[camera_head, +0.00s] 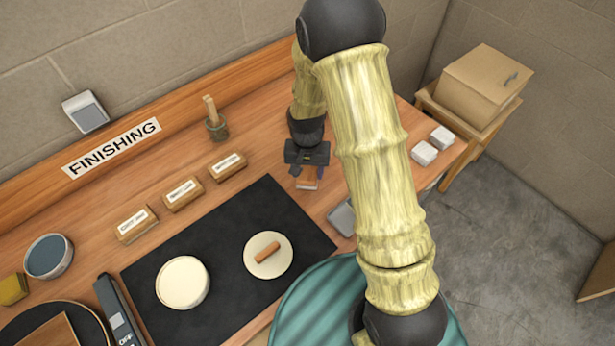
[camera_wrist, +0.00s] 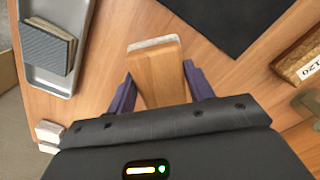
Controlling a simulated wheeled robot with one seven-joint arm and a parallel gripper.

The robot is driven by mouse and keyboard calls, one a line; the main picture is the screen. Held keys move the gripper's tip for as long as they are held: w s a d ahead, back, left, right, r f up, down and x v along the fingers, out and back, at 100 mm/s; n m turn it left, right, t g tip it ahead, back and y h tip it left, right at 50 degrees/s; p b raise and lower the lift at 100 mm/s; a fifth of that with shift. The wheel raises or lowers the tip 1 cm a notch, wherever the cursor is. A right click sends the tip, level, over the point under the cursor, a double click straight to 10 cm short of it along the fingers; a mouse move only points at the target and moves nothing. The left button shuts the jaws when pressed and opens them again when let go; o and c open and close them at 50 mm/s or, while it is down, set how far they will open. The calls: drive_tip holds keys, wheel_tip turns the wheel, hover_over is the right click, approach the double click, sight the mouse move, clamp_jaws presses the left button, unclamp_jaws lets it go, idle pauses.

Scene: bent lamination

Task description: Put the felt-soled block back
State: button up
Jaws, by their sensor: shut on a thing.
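A wooden block with a pale felt layer along one end (camera_wrist: 154,72) sits between the two dark fingers of my gripper (camera_wrist: 160,84) in the wrist view. The fingers are shut on its sides. In the head view my gripper (camera_head: 306,172) points down at the right part of the bench, and the block's orange-brown end (camera_head: 307,183) shows below it. Whether the block touches the bench top is hard to tell. A grey metal tray (camera_head: 341,216) lies to the right of the black mat; the wrist view shows a grey-faced block (camera_wrist: 48,48) in it.
Several labelled wooden blocks (camera_head: 183,194) stand in a row behind the black mat (camera_head: 215,235). A pot with a brush (camera_head: 216,126) is behind them. White blocks (camera_head: 424,153) lie at the bench's right end. Bare bench shows around my gripper.

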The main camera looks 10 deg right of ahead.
sight(307, 179)
drive_tip(key=shift+f+p, duration=0.45)
drive_tip(key=shift+f, duration=1.6)
drive_tip(key=shift+f, duration=0.15)
drive_tip(key=o, duration=0.9)
wheel_tip(307, 179, up, 12)
drive_tip(key=b, duration=0.2)
drive_tip(key=shift+r+b, duration=0.2)
drive_tip(key=shift+b, duration=0.1)
